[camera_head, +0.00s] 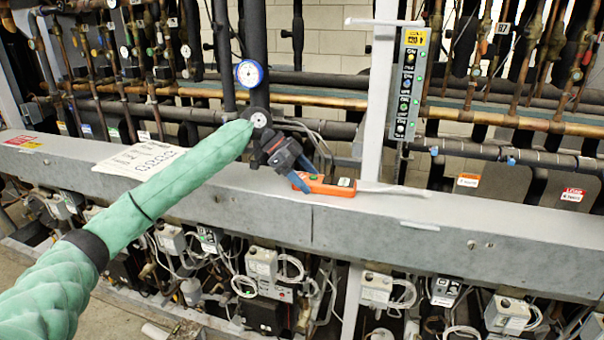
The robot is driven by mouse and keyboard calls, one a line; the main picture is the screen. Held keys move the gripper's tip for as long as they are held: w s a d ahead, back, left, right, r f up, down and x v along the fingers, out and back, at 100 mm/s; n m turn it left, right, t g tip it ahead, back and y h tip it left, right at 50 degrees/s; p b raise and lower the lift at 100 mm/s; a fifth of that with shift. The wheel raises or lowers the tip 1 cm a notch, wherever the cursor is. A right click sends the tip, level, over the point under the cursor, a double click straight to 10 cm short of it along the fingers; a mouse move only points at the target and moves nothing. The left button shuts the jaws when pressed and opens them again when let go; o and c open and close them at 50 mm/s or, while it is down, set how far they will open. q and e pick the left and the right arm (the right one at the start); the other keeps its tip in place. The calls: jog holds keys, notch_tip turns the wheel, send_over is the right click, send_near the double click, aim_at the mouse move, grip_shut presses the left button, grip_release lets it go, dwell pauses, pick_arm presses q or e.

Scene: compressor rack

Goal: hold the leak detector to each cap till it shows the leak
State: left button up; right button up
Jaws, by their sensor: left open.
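The orange leak detector (337,188) lies on the grey ledge (270,205), with its pale thin probe (395,190) pointing right. My left gripper (312,175) is at the detector's left end, with its blue fingers apart. One finger is in front of the detector's left end and the other is behind it. I cannot tell whether they touch it. Small light-blue pieces, possibly caps, show on the dark pipe behind the ledge, one near the middle right (434,151) and one farther right (511,161). My right gripper is out of view.
A grey upright post (376,100) rises behind the ledge, with a label panel (408,85) beside it. A round blue-rimmed gauge (249,73) is above my left wrist. A printed sheet (140,160) lies on the ledge. The ledge right of the probe is mostly clear.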

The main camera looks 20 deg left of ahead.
pick_arm(q)
jog(key=c, duration=0.8)
jog(key=shift+r, duration=0.1)
jog(key=shift+c, duration=0.5)
jog(key=shift+r+p, duration=1.9)
jog(key=shift+r, duration=1.05)
